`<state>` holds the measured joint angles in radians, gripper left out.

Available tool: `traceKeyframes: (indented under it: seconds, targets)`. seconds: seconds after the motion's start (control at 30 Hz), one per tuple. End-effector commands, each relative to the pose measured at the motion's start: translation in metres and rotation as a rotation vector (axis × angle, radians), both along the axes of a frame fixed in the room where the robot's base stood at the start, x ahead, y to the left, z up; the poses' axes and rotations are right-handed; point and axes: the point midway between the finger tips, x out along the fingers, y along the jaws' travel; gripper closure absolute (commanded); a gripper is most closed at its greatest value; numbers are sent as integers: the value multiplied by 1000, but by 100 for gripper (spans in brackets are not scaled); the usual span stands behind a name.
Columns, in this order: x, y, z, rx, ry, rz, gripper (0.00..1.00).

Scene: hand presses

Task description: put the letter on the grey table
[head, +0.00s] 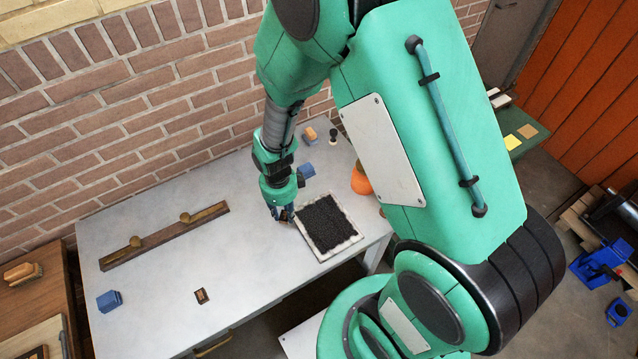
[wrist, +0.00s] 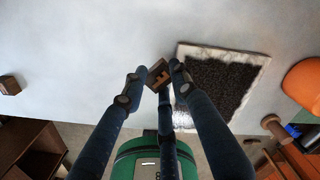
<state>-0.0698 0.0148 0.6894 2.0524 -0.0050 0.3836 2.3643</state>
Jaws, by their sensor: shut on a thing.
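The letter (wrist: 158,77) is a small brown block with a pale raised character on its face. It sits between the fingertips of my gripper (wrist: 157,80) in the wrist view, with the fingers closed against its sides. In the head view my gripper (head: 282,213) is low over the grey table (head: 165,262), just left of a pale tray with dark grains; the fingers mostly hide the letter there. I cannot tell whether the letter touches the table top. Another small dark block (head: 201,296) lies on the table nearer the front; a similar one shows at the left in the wrist view (wrist: 9,86).
The pale tray (head: 359,236) also shows beside the gripper in the wrist view (wrist: 262,62). An orange rounded object (head: 361,181) stands behind it. A wooden rail with knobs (head: 165,237) lies along the wall side; a blue block (head: 109,301) is front left. The table's middle is clear.

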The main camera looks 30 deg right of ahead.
Motion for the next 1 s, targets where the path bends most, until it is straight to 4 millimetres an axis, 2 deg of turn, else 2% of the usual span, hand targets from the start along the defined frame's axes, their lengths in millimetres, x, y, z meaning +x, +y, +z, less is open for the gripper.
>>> traceKeyframes:
  seconds: [0.1,0.3,0.77,1.0]
  targets:
    - [-3,-20,0,0,0,-31,86]
    - [-7,-36,0,0,0,-56,86]
    - [-7,-39,0,0,0,-60,86]
    - [9,-39,-2,0,0,-60,86]
